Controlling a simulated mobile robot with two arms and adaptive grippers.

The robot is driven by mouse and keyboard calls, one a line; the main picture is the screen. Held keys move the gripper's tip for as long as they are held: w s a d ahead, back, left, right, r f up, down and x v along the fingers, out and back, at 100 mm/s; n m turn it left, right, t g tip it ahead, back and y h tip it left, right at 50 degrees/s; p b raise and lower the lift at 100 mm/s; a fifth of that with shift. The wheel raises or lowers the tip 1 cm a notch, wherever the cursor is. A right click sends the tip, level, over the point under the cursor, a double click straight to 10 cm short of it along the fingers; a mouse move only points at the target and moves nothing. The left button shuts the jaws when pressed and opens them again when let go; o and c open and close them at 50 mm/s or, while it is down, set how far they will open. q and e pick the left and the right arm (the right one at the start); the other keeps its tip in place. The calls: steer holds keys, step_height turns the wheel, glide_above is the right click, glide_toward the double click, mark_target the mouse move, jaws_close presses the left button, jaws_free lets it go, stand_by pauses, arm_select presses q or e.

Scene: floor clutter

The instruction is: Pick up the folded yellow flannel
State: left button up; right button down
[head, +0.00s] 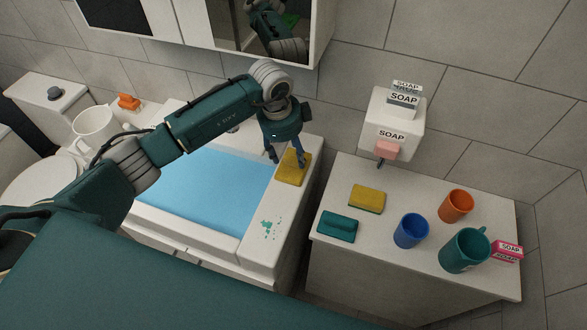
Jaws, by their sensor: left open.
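A folded yellow flannel (293,174) lies flat on the right rim of the basin, beside the blue water. My left gripper (286,159) points down just over it, fingers apart. One finger is near the flannel's left edge and the other overlaps its far right part in the picture. I cannot tell whether the fingers touch it. The gripper partly hides the flannel's far side. My right gripper is not in view.
The white cabinet (336,267) to the right holds a second yellow block (367,198), a teal block (337,226), a blue cup (411,231), an orange cup (456,206), a teal mug (465,250) and a pink soap box (508,250). A soap dispenser (393,123) hangs above. Teal spots (270,229) mark the basin rim.

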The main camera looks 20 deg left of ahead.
mark_target(292, 160)
arm_select(q)
steer(key=f, duration=0.1)
steer(key=f+b, duration=0.1)
steer(key=w+f+b, duration=0.1)
steer(key=shift+d+f, duration=0.25)
steer(key=shift+f, duration=0.05)
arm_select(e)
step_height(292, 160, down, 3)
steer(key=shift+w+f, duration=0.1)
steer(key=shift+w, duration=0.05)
arm_select(q)
steer(key=shift+r, duration=0.1)
steer(key=shift+c, duration=0.2)
steer(key=shift+s, duration=0.1)
steer(key=c, duration=1.1)
steer(key=shift+r, duration=0.1)
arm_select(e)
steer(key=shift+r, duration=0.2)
